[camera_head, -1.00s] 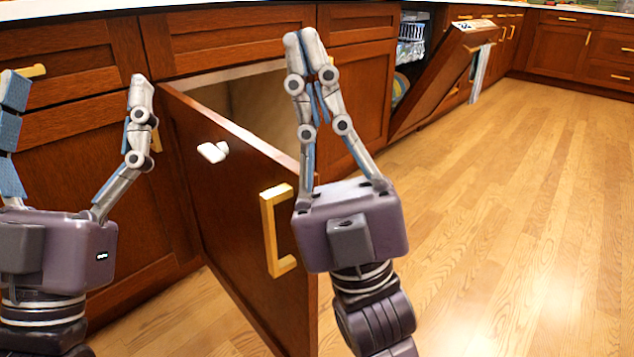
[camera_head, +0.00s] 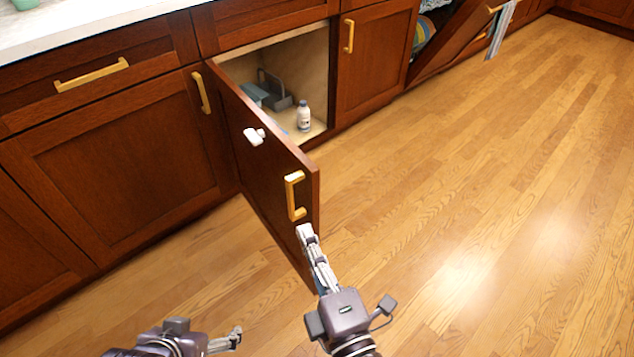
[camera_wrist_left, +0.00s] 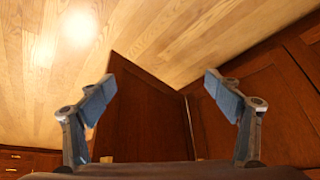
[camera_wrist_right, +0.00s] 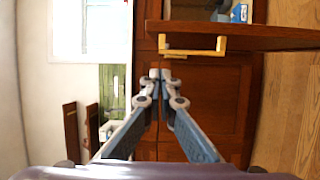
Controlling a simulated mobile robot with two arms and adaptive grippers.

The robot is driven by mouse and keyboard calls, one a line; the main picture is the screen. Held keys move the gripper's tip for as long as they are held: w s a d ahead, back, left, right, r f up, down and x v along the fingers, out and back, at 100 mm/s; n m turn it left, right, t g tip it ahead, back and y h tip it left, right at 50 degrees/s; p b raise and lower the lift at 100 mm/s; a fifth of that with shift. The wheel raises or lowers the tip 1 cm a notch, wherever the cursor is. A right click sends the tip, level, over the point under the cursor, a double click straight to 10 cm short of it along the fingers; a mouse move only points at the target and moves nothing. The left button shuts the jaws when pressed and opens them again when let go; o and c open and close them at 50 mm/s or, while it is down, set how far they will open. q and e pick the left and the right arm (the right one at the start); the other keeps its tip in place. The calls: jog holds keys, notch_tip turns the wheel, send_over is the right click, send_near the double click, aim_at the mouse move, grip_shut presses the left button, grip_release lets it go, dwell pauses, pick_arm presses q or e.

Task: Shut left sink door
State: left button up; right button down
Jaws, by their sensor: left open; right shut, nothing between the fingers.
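The left sink door (camera_head: 262,165) is a brown wooden panel that stands wide open in the head view. My left gripper (camera_wrist_left: 157,82) is open and empty, low at the bottom of the head view.
Inside the open cabinet are a white bottle (camera_head: 303,116) and a grey caddy (camera_head: 276,92). The right sink door (camera_head: 376,58) is shut. A dishwasher door (camera_head: 452,38) hangs partly open farther right. The wooden floor (camera_head: 450,210) is clear.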

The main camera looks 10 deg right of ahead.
aim_at(309, 198)
pick_arm(q)
jog(key=shift+s+d, duration=0.1)
jog(key=shift+s, duration=0.6)
pick_arm(e)
jog(key=shift+g, duration=0.3)
jog(key=w, duration=0.6)
jog(key=w+d+f, duration=0.1)
jog(key=w, duration=0.3)
